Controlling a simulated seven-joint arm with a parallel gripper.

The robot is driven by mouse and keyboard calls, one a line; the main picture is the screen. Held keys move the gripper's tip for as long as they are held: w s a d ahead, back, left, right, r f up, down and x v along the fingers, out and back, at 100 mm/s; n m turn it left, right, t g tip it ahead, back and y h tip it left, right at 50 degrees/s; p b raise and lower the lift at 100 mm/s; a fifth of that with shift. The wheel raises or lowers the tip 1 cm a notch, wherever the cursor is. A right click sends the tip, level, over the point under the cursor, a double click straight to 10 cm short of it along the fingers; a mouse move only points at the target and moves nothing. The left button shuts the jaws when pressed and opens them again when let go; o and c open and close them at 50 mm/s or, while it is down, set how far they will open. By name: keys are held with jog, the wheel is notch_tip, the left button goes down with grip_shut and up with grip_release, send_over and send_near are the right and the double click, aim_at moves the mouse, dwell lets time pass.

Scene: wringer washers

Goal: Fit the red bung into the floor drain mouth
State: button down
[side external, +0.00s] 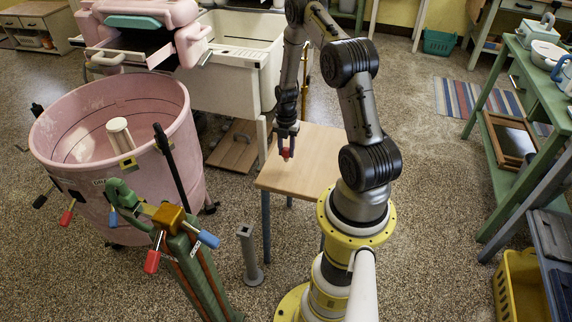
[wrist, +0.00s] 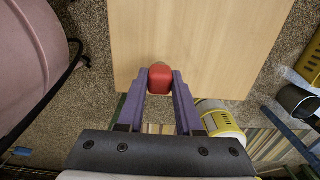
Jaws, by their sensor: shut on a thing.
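The red bung (side external: 285,154) is held between the purple-grey fingers of my gripper (side external: 287,132), which points down. In the wrist view, the red bung (wrist: 160,78) sits between the two fingertips of my gripper (wrist: 160,82), with a paler part at its far end. It appears over the wooden table top near one edge; its exact height above the wood is unclear. A grey upright pipe (side external: 249,258) with a flared foot stands on the floor left of the table. Its top has a dark opening and looks like the drain mouth. The pipe is apart from my gripper.
The small wooden table (side external: 305,165) lies under my gripper. A pink washer tub (side external: 165,200) stands to the left, with a green wringer stand (side external: 185,255) in front. White sinks (side external: 235,65) are behind. A green bench (side external: 500,160) stands at right. Speckled floor surrounds the pipe.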

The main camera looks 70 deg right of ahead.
jog(key=r, duration=0.5)
jog(key=shift+w+a+r, duration=0.1)
jog(key=shift+w+a, duration=0.2)
jog(key=w+a, duration=0.5)
jog(key=a, duration=0.3)
jog(key=w+a, duration=0.5)
jog(key=a, duration=0.3)
notch_tip(320, 180, down, 22)
jog(key=shift+w+a, duration=0.25)
jog(key=shift+f, duration=3.1)
jog(key=shift+f, duration=1.2)
